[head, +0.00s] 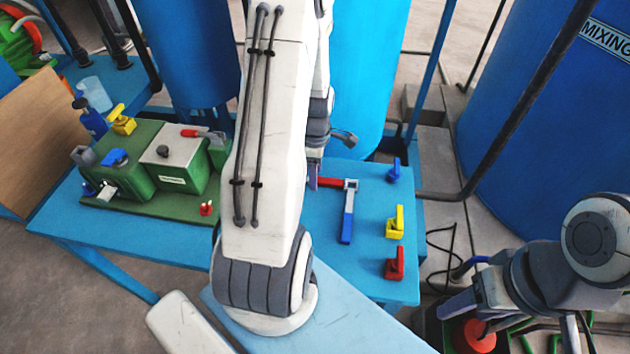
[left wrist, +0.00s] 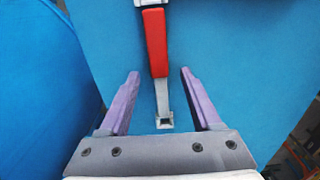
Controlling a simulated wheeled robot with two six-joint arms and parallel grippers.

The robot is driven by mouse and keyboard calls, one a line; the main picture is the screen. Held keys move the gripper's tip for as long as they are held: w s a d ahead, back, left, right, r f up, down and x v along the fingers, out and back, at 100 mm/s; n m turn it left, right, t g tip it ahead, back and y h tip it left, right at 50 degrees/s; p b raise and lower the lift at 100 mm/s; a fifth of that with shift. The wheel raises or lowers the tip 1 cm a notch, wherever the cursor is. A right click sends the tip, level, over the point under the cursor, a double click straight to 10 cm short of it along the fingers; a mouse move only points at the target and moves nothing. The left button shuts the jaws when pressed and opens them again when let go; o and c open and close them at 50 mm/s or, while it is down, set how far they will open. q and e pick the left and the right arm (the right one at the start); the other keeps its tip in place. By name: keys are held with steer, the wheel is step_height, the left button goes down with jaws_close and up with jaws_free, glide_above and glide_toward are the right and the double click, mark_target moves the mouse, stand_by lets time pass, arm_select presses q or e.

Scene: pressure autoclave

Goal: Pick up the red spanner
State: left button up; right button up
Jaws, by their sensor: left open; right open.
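The red spanner (head: 331,183) lies on the blue table, partly hidden behind my left arm in the head view. In the left wrist view the red spanner (left wrist: 155,42) shows a red handle and a grey end that reaches down between the fingers. My left gripper (left wrist: 159,72) is open, with one purple finger on each side of the spanner and visible gaps to both. In the head view only a bit of my left gripper (head: 313,178) shows. My right gripper (head: 460,304) is open at the lower right, away from the spanner.
A blue-handled spanner (head: 347,222) lies close to the red one. Blue (head: 393,170), yellow (head: 395,223) and red (head: 394,264) valve-like pieces stand along the table's right side. A green machine (head: 135,165) stands at left. Big blue tanks (head: 375,70) stand behind.

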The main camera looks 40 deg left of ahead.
arm_select(q)
steer(key=shift+f, duration=0.5)
jaws_close()
